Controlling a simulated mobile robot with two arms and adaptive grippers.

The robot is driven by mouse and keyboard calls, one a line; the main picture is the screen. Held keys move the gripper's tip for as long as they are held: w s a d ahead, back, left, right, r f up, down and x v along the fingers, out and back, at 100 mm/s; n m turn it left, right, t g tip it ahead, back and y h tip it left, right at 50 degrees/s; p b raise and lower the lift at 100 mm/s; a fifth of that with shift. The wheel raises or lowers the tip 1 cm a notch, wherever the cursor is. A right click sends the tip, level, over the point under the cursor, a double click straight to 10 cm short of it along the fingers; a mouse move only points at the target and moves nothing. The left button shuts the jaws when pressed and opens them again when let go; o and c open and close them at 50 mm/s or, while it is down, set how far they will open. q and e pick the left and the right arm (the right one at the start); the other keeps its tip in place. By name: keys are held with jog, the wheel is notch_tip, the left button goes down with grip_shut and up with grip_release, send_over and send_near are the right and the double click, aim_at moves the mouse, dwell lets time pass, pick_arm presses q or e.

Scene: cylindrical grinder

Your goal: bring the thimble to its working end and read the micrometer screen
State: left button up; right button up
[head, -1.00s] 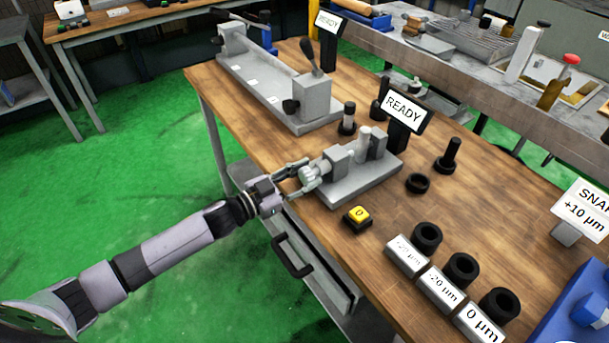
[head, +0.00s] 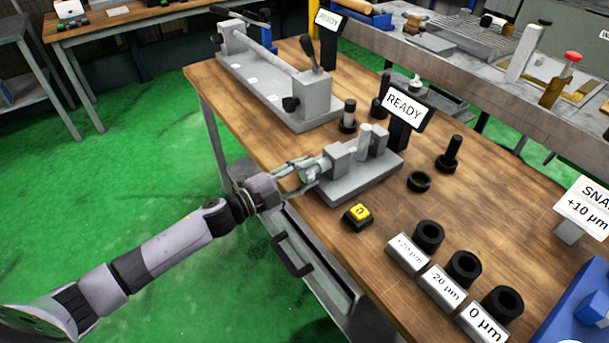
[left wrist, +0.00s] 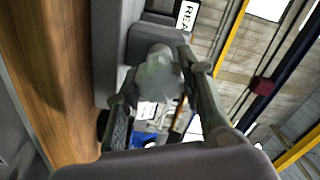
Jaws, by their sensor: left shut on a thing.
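The micrometer (head: 355,178) is a grey bench block with two uprights, near the left edge of the wooden table. Its thimble (head: 312,170) sticks out at the left end and also shows in the left wrist view (left wrist: 158,78). My left gripper (head: 303,172) is shut on the thimble, with a finger on either side of it in the left wrist view (left wrist: 158,95). The micrometer screen (head: 404,107) stands behind the block and reads "READY". My right gripper is not in view.
A yellow-topped button (head: 358,214) sits in front of the micrometer. Black rings (head: 428,237) stand behind labelled blocks (head: 443,286) at the lower right. A larger grey bench device (head: 280,85) stands at the back left. A black ring (head: 418,181) and post (head: 449,155) are right of the micrometer.

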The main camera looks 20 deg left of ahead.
pick_arm(q)
jog(key=m+b, duration=0.1)
jog(key=m, duration=0.2)
jog(key=shift+f+m, duration=0.1)
jog(key=shift+m, duration=0.3)
jog(key=m+b, duration=0.1)
jog(key=m, duration=0.2)
jog(key=shift+m, duration=0.3)
jog(key=m+b, duration=0.1)
jog(key=m, duration=0.2)
jog(key=shift+m+b, duration=0.9)
jog(key=shift+m, duration=1.2)
jog(key=o, duration=1.2)
